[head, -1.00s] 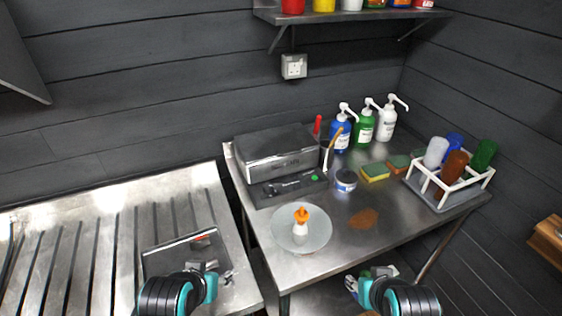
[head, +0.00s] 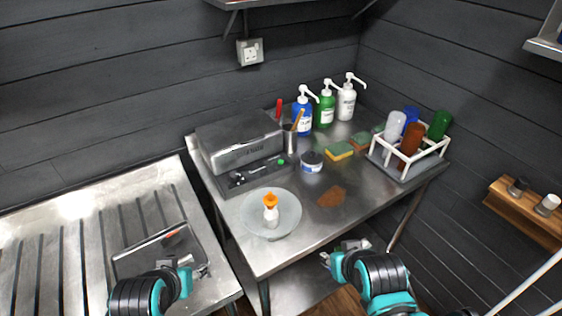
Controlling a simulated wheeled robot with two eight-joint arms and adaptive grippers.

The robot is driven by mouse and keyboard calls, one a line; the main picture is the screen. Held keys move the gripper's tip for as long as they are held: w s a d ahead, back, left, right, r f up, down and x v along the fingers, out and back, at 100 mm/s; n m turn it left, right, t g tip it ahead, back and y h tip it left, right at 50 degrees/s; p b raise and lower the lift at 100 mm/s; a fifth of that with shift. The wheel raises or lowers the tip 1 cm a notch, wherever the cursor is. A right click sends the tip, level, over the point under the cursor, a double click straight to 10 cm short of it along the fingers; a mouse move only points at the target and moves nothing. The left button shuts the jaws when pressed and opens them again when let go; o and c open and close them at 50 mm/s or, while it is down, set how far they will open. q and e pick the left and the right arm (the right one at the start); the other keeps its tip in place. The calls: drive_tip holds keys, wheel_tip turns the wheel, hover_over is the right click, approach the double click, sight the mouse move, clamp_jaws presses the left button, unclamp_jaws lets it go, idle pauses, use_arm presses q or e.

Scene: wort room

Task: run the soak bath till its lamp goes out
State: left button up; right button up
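The soak bath (head: 242,143) is a grey metal box with a closed lid at the back left of the steel table. Its front panel holds dark controls and a small round green lamp (head: 281,161), which looks lit. My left gripper (head: 200,270) is low at the left, in front of the bath and over a shallow metal tray; it looks open and empty. My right gripper (head: 332,256) is by the table's front edge, well short of the bath; it looks open and empty. Neither touches the bath.
A white bottle with an orange tip (head: 271,210) stands in a pale dish (head: 284,222) before the bath. A round tub (head: 312,162), sponges (head: 340,150), pump bottles (head: 325,108) and a white bottle rack (head: 408,158) stand rightward. A brown stain (head: 331,196) marks the tabletop.

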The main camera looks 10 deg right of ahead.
clamp_jaws()
idle(1.0)
